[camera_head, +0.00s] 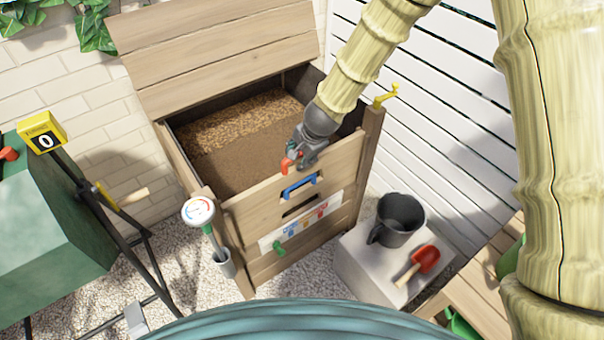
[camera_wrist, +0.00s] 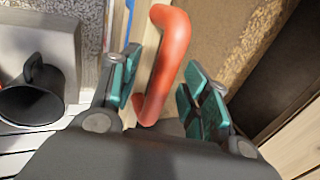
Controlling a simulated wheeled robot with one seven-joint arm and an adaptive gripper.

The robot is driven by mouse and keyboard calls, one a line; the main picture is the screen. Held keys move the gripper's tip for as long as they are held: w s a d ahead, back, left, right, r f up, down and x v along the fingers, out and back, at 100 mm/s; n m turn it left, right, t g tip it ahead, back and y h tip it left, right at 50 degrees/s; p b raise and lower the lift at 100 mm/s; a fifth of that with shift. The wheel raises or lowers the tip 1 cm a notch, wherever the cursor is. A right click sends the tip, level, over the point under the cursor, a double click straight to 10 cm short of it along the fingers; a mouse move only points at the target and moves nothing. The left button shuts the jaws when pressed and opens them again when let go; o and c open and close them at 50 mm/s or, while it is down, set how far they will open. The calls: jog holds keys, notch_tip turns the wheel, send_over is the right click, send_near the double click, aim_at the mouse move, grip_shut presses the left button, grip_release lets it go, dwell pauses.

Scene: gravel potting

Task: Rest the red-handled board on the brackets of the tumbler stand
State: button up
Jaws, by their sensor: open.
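The red-handled board (camera_head: 340,152) appears to be the top front slat of the wooden compost bin. Its red handle (camera_wrist: 172,50) rises from a pale wooden edge in the wrist view. My gripper (camera_head: 294,160) is at this handle, partly covering it in the head view. In the wrist view the open teal fingers (camera_wrist: 160,85) stand on either side of the handle, with gaps showing. The tumbler stand (camera_head: 125,248) is a dark frame at the left beside a green tumbler (camera_head: 50,225). A yellow part (camera_head: 106,194) on the stand may be a bracket; the brackets are not clear.
The bin holds brown compost (camera_head: 240,135), with its lid raised behind. A blue handle (camera_head: 300,186) and a green handle (camera_head: 278,248) are on its front. A dial gauge (camera_head: 198,210) stands at its left corner. A dark mug (camera_head: 400,218) and red scoop (camera_head: 424,260) rest on a block.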

jog(key=shift+c, duration=0.4)
grip_shut()
jog(key=shift+r, duration=0.15)
notch_tip(320, 180, up, 13)
jog(key=p, duration=1.2)
jog(key=shift+r+p, duration=0.15)
jog(key=shift+p, duration=0.2)
dwell(0.4)
